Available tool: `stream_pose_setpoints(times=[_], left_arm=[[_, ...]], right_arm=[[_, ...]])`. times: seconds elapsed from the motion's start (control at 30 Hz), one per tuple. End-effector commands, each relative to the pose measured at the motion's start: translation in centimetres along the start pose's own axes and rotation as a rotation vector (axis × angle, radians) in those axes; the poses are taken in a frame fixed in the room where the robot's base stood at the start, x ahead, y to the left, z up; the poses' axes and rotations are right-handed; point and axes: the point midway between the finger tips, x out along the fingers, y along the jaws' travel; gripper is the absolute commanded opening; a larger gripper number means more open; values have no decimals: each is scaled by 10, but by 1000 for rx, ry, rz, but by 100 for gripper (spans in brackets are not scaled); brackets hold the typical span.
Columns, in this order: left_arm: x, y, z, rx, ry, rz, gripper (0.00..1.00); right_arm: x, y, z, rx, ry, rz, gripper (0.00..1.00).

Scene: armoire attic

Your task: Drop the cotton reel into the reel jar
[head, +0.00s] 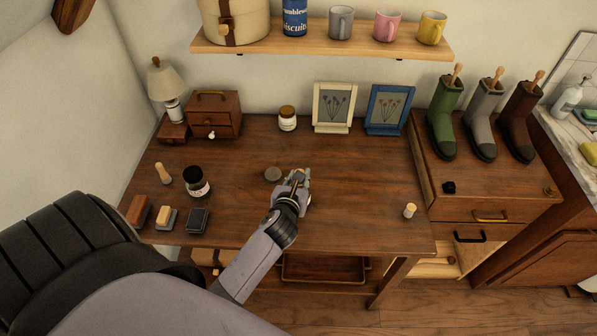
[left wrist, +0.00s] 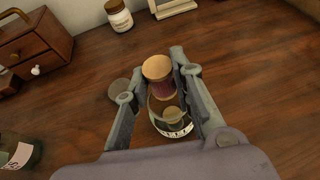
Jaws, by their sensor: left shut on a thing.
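My left gripper (head: 300,176) is over the middle of the table; it also shows in the left wrist view (left wrist: 158,78). It is shut on a cotton reel with a pale wooden end (left wrist: 158,67) and dark purple thread. Below the reel is a glass reel jar (left wrist: 173,128) with a white label, open at the top, with a yellowish reel visible inside. The held reel overlaps the jar's mouth in this view; I cannot tell whether it is inside the rim. In the head view the gripper hides the jar. My right gripper is not in view.
A round lid (head: 272,174) lies left of the gripper. Another small reel (head: 410,210) stands at the table's right. A dark jar (head: 197,183), brushes and blocks are at left. A white-labelled jar (head: 287,118) and two picture frames (head: 335,107) stand behind. The table's right middle is clear.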

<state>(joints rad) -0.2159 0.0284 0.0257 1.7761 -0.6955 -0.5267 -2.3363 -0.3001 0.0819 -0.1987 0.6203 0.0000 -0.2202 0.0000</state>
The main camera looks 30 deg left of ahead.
Motion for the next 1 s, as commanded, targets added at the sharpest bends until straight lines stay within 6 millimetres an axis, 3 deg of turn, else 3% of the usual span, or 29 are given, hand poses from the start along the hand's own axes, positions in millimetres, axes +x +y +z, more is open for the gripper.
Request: stream_pose_setpoints(times=[0.1, 0.13, 0.47, 1.0], left_arm=[[0, 0, 0, 0, 0, 0, 10], [0, 0, 0, 0, 0, 0, 25], [0, 0, 0, 0, 0, 0, 46], [0, 0, 0, 0, 0, 0, 46]], right_arm=[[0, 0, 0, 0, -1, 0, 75], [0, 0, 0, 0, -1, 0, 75], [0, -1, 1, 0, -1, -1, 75], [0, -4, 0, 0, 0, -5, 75]])
